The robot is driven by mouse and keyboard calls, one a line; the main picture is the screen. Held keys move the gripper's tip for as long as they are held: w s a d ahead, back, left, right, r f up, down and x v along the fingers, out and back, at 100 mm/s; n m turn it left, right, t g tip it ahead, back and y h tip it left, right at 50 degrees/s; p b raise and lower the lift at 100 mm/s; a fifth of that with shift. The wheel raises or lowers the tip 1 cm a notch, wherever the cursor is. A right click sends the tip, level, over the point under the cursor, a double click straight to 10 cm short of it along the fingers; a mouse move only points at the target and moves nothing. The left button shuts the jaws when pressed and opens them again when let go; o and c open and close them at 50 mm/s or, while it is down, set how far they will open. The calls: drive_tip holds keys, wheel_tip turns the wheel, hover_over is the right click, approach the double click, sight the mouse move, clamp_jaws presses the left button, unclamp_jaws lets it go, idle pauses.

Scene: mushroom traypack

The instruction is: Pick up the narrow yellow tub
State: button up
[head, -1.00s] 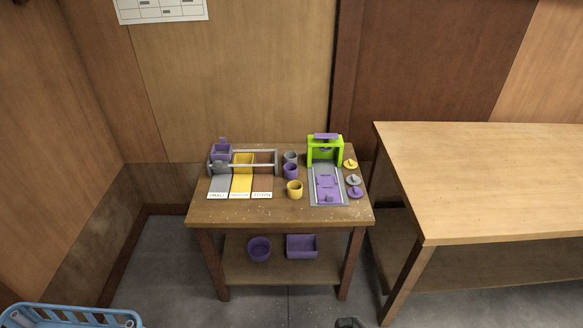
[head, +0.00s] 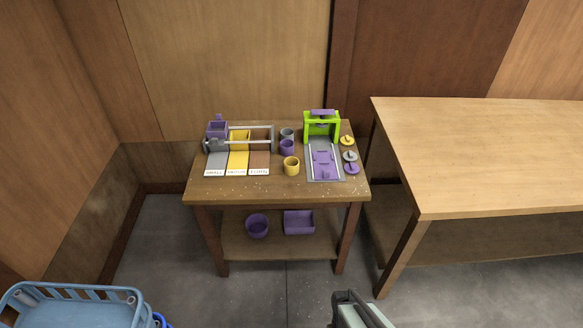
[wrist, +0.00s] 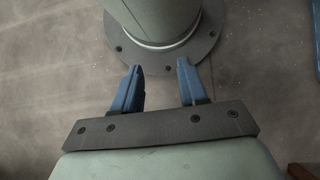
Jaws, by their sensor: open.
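The narrow yellow tub (head: 291,166) stands upright near the front middle of the small wooden table (head: 230,190) in the head view. It is small and round, in front of a purple tub (head: 287,147) and a grey tub (head: 287,134). My gripper shows in the wrist view (wrist: 161,75), its two blue fingers apart with nothing between them. It points down at my own base and the floor, away from the table. In the head view only part of my arm shows at the bottom edge. The yellow tub is not in the wrist view.
A sorting rack (head: 272,140) with grey, yellow and brown lanes is left of the tubs. A green press (head: 322,127) and several knobbed discs (head: 350,156) are right. Purple containers (head: 298,222) sit on the lower shelf. A larger table (head: 480,160) stands right; a blue basket (head: 75,300) is at lower left.

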idle(0.4)
drive_tip(key=o, duration=0.9)
